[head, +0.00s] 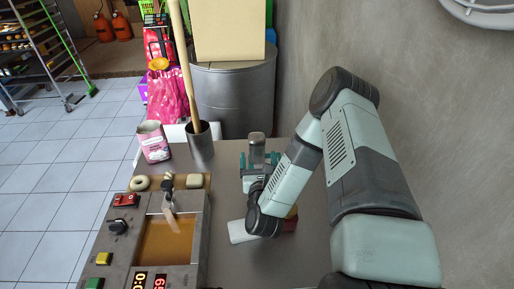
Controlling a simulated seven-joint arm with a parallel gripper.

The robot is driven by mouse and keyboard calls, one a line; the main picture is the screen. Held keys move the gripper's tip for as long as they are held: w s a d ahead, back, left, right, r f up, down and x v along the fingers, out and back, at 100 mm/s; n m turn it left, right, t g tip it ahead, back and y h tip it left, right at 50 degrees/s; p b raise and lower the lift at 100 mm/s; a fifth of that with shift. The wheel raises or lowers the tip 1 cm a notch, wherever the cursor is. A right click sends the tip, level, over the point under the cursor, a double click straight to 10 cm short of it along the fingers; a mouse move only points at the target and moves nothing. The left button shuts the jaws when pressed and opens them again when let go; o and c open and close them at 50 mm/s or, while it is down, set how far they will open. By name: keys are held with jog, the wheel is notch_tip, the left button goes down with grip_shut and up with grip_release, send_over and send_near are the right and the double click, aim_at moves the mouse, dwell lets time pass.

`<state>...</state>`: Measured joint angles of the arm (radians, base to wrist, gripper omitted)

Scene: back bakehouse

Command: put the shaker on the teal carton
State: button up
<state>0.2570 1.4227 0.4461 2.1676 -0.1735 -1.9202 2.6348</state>
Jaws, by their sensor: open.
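A grey cylindrical shaker (257,146) stands upright on the grey worktop, towards its far right part. My gripper (259,160) is open just on the near side of it, with its teal fingers spread to the left and right. The shaker's lower part lies close to the gap between the fingers; I cannot tell whether they touch it. I cannot make out a teal carton for certain; my gripper and arm hide part of the worktop.
A grey cup (201,147) holding a long wooden stick and a pink-and-white carton (154,143) stand at the back left. A machine with an amber basin (167,240) fills the left. A wall stands right.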

jog(key=shift+s, duration=1.85)
jog(key=shift+o, duration=0.5)
